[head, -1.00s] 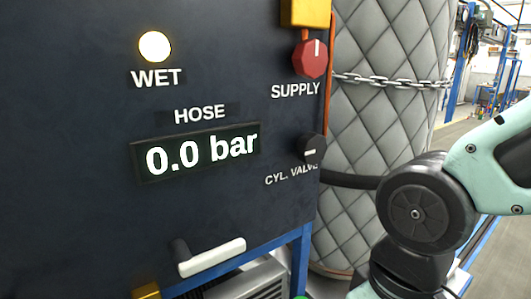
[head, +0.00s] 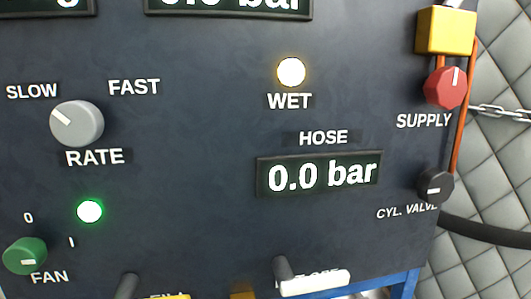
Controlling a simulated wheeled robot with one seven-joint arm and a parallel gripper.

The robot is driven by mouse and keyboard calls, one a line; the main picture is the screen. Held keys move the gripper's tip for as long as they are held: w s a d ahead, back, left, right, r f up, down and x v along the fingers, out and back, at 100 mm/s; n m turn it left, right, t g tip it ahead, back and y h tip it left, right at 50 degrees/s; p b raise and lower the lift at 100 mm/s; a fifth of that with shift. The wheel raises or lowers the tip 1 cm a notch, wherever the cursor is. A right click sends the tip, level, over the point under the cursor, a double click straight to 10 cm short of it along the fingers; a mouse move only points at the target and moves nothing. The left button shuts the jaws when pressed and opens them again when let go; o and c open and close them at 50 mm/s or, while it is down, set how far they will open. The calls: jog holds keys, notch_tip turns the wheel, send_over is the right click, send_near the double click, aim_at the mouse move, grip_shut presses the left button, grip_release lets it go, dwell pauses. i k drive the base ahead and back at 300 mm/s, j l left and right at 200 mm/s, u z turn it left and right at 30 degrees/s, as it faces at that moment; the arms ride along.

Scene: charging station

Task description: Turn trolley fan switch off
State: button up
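The trolley's dark panel (head: 200,215) fills most of the head view. The fan switch (head: 25,256) is a green round knob at the lower left, above the label FAN. The mark 0 is above it and the mark I is to its upper right. Its pale pointer line lies roughly level; which mark it points to is not fully clear. A green lamp (head: 89,211) above and right of the switch is lit. My gripper is not in view.
A grey RATE knob (head: 77,123) sits above the fan switch. A red SUPPLY knob (head: 445,88), a black cylinder valve knob (head: 435,186) and a lit WET lamp (head: 291,72) are to the right. Levers (head: 315,281) stick out along the bottom. The hose display (head: 320,174) reads 0.0 bar.

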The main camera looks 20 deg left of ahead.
aim_at(24, 257)
jog(key=u, duration=2)
